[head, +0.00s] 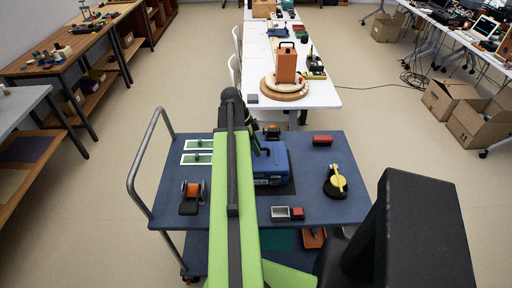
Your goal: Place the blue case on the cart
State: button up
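The blue case (273,165) is at the middle of the blue cart's top deck (312,178), over a dark patch. Its left part is hidden behind my green arm. From this view I cannot tell whether it rests on the deck or hangs just above it. My arm reaches over the cart, and its end bends down toward the top of the case. My gripper (257,147) is at the case's upper left, mostly hidden by the arm. Its fingers are too small and covered to read.
On the deck are an orange spool (192,192), green-and-white plates (198,151), a red block (322,140), a yellow-and-black tool (336,182) and a small grey-and-red box (287,213). The cart's handle (138,155) rises at left. A white table (318,96) stands behind.

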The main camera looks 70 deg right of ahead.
jog(key=shift+r, duration=0.1)
jog(key=p+v, duration=1.1)
jog(key=v, duration=0.1)
